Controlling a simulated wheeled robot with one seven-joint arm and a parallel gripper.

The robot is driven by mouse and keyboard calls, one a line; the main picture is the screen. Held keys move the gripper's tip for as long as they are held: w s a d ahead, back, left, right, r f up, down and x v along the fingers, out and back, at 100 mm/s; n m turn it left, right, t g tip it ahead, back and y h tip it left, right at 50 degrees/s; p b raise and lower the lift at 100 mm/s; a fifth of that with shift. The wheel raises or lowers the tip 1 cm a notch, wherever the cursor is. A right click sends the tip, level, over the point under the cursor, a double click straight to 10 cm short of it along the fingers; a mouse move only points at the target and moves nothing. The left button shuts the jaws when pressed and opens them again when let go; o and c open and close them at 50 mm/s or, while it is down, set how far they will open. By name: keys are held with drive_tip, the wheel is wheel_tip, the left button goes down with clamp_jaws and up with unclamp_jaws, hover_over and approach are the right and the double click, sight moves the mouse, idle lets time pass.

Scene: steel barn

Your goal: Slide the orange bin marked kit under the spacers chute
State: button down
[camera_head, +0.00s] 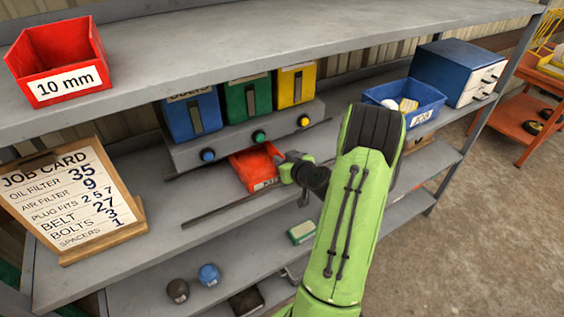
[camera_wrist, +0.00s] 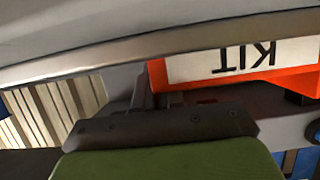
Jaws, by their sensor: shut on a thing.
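The orange bin (camera_head: 256,168) sits on the middle shelf below the chute rack, roughly under the green chute (camera_head: 248,98). Its kit label reads upside down in the wrist view, where the bin's orange wall (camera_wrist: 300,80) fills the upper right. My gripper (camera_head: 285,170) is at the bin's right side, shut on it; the fingertips are mostly hidden. A blue chute (camera_head: 190,115) is at left, its label ending like "bolts". A yellow chute (camera_head: 296,86) is at right. The green and yellow labels are too small to read, so I cannot tell which is spacers.
A job card (camera_head: 72,200) stands at left. A blue tub (camera_head: 405,101) and blue drawer cabinet (camera_head: 455,72) stand at right. A red 10 mm bin (camera_head: 60,60) is on the upper shelf. The rack's front ledge (camera_head: 235,142) overhangs the bin.

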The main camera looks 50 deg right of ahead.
drive_tip(key=shift+d, duration=0.1)
drive_tip(key=c, duration=1.2)
unclamp_jaws()
drive_tip(key=shift+o, duration=0.2)
drive_tip(key=shift+s, duration=0.1)
drive_tip(key=b+v, duration=0.3)
drive_tip(key=v, duration=1.2)
drive_tip(key=shift+s, duration=0.3)
